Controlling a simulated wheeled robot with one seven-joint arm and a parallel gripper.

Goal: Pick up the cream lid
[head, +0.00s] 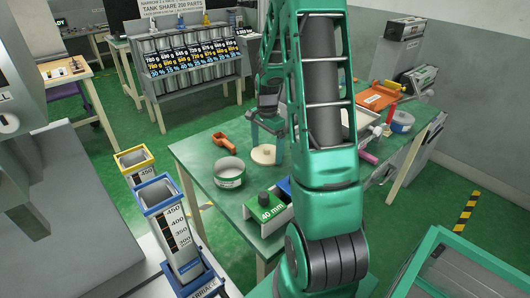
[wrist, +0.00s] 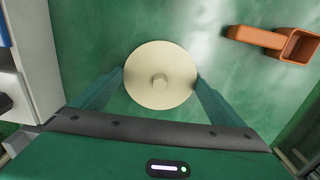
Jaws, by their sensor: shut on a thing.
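The cream lid (wrist: 160,60) is a round, pale disc with a small knob at its centre. It shows in the wrist view between my two fingers, which touch its left and right edges. In the head view the cream lid (head: 263,154) is at the green table, partly hidden by a finger and my arm. My gripper (wrist: 160,84) is shut on the lid. Whether the lid rests on the table or is slightly raised, I cannot tell.
An orange scoop (head: 226,141) lies left of the lid on the green table (head: 200,165). A round grey tin (head: 230,172) stands nearer.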

